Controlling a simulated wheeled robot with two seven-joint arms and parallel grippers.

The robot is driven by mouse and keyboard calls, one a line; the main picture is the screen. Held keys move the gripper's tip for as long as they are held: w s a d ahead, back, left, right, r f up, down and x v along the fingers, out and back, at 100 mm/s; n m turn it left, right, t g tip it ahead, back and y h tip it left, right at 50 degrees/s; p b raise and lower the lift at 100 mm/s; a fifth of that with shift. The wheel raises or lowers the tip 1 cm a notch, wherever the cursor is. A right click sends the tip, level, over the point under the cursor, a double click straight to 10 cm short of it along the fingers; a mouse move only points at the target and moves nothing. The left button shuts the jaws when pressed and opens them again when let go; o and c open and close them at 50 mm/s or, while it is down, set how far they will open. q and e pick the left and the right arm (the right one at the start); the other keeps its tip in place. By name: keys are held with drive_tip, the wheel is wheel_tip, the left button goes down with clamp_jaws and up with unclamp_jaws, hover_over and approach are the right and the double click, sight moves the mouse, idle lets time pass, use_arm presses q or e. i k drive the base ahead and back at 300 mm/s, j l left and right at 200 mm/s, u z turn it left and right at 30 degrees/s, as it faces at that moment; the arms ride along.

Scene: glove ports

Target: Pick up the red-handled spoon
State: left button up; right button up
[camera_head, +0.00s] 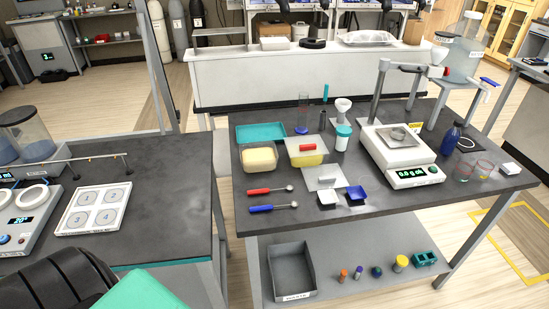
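The red-handled spoon (266,191) lies flat on the dark top of the middle table (330,235), near its left front part. Its handle points left and its small metal bowl points right. A blue-handled spoon (268,208) lies just in front of it, roughly parallel and apart from it. Neither of my grippers is in view. Nothing touches or covers the red-handled spoon.
Behind the spoons stand a tub of yellowish material (259,172) and a teal tray (260,132). White and blue weighing boats (356,193) lie to the right, before a scale (412,178). A grey bin (291,270) sits below. The tabletop front edge is clear.

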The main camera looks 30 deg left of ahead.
sight(289, 188)
drive_tip(key=u, duration=1.1)
